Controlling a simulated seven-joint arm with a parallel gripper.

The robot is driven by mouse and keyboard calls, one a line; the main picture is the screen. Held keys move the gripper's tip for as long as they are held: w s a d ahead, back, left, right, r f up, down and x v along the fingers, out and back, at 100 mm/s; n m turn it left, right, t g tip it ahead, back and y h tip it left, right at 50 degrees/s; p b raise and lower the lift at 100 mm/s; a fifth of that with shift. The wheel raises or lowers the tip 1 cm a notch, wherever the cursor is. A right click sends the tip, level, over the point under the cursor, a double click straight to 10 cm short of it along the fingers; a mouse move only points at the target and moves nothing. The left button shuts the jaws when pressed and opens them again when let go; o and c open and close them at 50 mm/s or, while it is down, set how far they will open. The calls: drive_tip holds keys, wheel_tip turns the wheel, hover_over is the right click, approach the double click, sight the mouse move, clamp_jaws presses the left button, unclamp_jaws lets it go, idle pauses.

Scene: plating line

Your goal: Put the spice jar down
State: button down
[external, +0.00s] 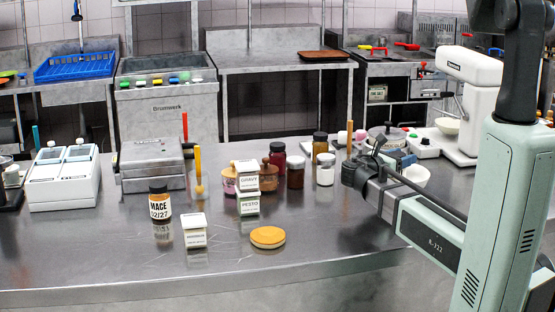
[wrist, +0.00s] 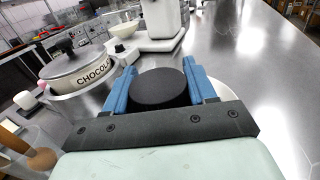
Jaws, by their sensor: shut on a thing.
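My gripper (wrist: 162,82) has blue fingers closed on the two sides of a round black lid, the top of the spice jar (wrist: 158,91). The jar's body and base are hidden under the lid, so I cannot tell whether it touches the counter. In the external view my gripper (external: 402,159) is at the right of the steel counter (external: 330,235), and I cannot make out the held jar there. Another black-lidded jar, labelled MACE (external: 160,207), stands upright at the counter's left.
A white bowl (external: 415,175) is close by my gripper; its rim (wrist: 236,99) shows beside the held jar. A chocolate pot (wrist: 80,72) and a white mixer (wrist: 155,22) are near. Several jars and label blocks (external: 249,206) stand mid-counter. The front right counter is clear.

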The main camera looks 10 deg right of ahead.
drive_tip(key=shift+f, duration=0.1)
drive_tip(key=shift+c, duration=1.8)
unclamp_jaws()
drive_tip(key=shift+r, duration=0.4)
drive_tip(key=shift+s+a+r, duration=0.15)
drive_tip(key=shift+a, duration=0.15)
drive_tip(key=v, duration=1.1)
drive_tip(key=shift+a, duration=0.15)
drive_tip(key=shift+s, duration=0.1)
